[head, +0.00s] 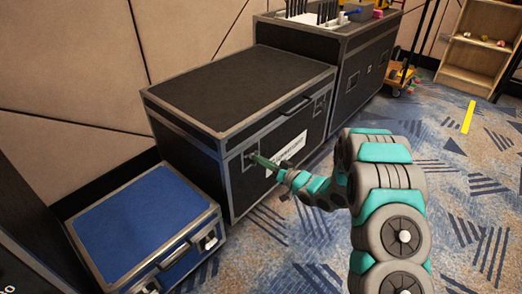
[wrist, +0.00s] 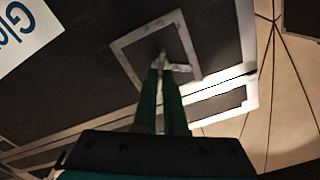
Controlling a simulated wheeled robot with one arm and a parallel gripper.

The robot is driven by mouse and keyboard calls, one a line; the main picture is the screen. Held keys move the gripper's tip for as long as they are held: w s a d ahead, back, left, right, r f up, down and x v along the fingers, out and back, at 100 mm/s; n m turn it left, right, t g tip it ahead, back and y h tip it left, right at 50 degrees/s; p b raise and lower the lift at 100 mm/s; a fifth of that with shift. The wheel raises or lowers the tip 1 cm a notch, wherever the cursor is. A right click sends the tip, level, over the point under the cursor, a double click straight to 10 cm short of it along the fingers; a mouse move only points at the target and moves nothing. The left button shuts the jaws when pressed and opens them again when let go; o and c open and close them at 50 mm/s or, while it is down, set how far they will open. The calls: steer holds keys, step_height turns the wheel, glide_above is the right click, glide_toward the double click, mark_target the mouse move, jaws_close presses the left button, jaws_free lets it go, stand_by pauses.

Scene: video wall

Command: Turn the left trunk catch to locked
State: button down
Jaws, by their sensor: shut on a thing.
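The black trunk (head: 240,85) with metal edging stands against the wall, its front facing right. Its left catch (head: 249,158) is a metal-framed recessed plate near the front's left corner. In the wrist view the catch (wrist: 128,47) shows as a grey frame around a dark recess, with a small pale metal piece (wrist: 180,67) inside. My gripper (head: 260,159) reaches the catch from the right. In the wrist view its two green fingers (wrist: 160,85) are shut on the pale piece. The fingers partly hide the piece, so its exact turn is hard to tell.
The right catch (head: 319,106) and a black handle (head: 296,105) are on the same front, above a white label (head: 286,158). A blue case (head: 140,225) stands close at left. A taller black case (head: 365,70) stands behind. Patterned carpet (head: 285,235) is clear in front.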

steer(key=m+p, duration=0.1)
steer(key=m, duration=0.3)
steer(key=m+p, duration=0.1)
steer(key=m, duration=0.3)
steer(key=m+p, duration=0.2)
steer(key=m, duration=0.1)
steer(key=shift+w+d+f+m, duration=0.15)
steer(key=shift+f+m, duration=0.1)
steer(key=shift+m, duration=0.15)
stand_by(0.3)
steer(key=c, duration=1)
jaws_free()
